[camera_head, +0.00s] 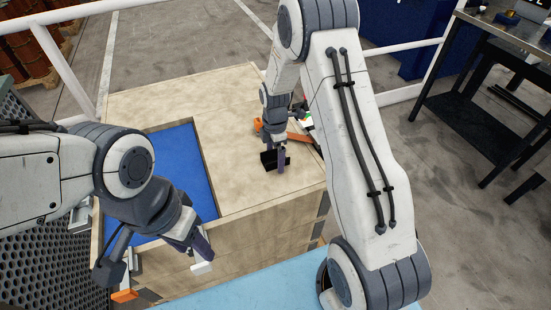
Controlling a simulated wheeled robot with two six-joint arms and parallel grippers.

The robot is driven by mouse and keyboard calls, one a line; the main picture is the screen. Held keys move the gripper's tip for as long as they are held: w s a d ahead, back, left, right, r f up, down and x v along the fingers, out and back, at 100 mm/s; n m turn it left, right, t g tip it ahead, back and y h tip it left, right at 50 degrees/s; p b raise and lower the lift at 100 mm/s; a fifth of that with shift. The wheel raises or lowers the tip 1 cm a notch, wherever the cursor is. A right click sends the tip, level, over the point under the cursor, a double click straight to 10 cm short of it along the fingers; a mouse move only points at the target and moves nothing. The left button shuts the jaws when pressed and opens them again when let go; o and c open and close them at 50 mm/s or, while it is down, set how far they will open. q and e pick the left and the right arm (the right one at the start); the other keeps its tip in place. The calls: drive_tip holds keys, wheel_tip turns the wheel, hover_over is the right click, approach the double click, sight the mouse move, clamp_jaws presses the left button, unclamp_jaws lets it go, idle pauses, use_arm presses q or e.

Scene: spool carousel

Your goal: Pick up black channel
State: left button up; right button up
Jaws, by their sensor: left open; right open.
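The black channel (268,160) is a small dark piece on the light wooden top of the crate, near the middle of the head view. My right gripper (280,163) is open and reaches down right at the channel. Its fingers overlap the channel in this view, and I cannot tell whether they touch it. My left gripper (199,256) is open, low in front of the crate's near side and away from the channel. The far side of the channel is hidden.
The wooden crate (240,105) has a blue-floored recess (188,158) at its left. An orange piece (296,138) lies just behind the channel, beside a small item with red and green. White railings (398,95) surround the area. A dark workbench (475,105) stands at right.

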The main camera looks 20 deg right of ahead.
drive_tip(key=c, duration=1.4)
drive_tip(key=shift+r, duration=0.1)
drive_tip(key=shift+r, duration=0.1)
